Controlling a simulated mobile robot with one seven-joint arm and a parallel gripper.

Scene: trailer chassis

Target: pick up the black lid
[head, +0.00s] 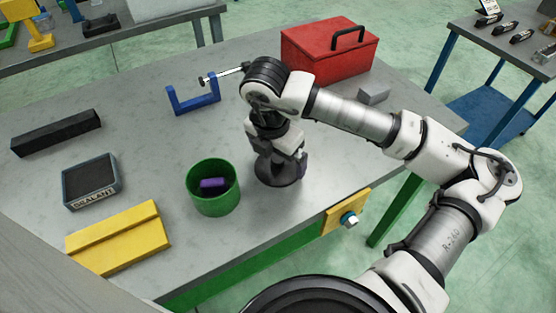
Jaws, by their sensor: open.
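The black lid (279,178) appears as a dark round shape lying on the grey workbench (330,205), right of the green pot. My gripper (279,158) points down directly over it and hides most of its top. The jaws are open. I cannot tell whether the fingers touch the lid or straddle a part of it.
A green pot (213,202) holding a purple piece (212,185) stands left of my gripper. A blue clamp (193,98), red toolbox (330,55), small grey block (374,94), sealant tray (92,182), black bar (56,132) and yellow stepped block (118,238) surround it.

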